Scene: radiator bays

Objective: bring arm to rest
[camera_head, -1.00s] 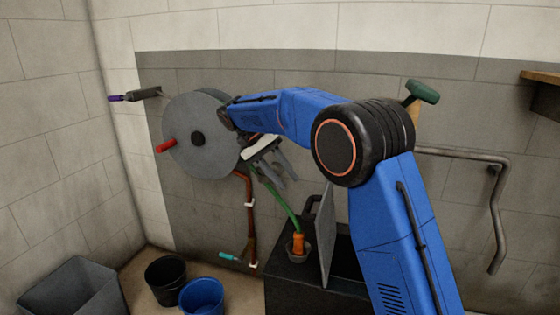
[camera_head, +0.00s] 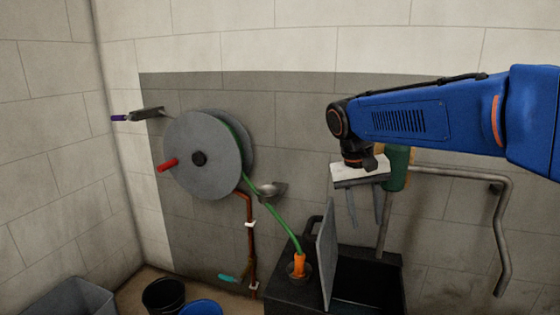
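My gripper (camera_head: 364,208) hangs from the end of my blue arm, to the right of the grey hose reel. Its two thin grey fingers point down and stand apart, with nothing seen between them. It is in front of the wall, above the dark box with the raised lid. The green tool handle (camera_head: 397,168) is partly hidden behind my wrist.
The hose reel (camera_head: 183,150) with its red handle (camera_head: 167,165) is on the wall. A green hose (camera_head: 283,224) runs to an orange nozzle (camera_head: 299,264) by the open black box (camera_head: 370,285). A grey pipe (camera_head: 503,235) is at right. Buckets (camera_head: 163,296) stand on the floor.

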